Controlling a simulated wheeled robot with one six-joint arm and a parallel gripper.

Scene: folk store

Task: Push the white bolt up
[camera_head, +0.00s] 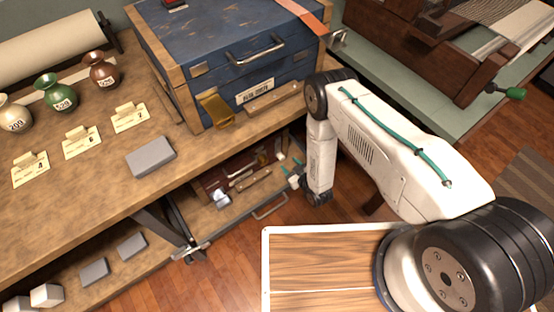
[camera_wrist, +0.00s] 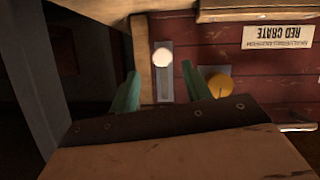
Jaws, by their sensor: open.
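The white bolt (camera_wrist: 162,57) shows in the wrist view as a round white knob on a narrow grey plate, set on a dark red wooden front beside a wooden post. My gripper (camera_wrist: 159,72) is open, with one green finger on each side of the grey plate. The white knob appears between and slightly beyond the fingertips; I cannot tell whether either finger touches it. In the head view, my gripper (camera_head: 291,168) is low beside the shelf under the bench, near the red crate (camera_head: 217,188). The bolt is hard to make out there.
A yellow knob (camera_wrist: 221,87) lies just right of the right finger. An upside-down label (camera_wrist: 278,37) reads RED CRATE. In the head view, a blue chest (camera_head: 225,50) stands on the bench (camera_head: 75,205) above.

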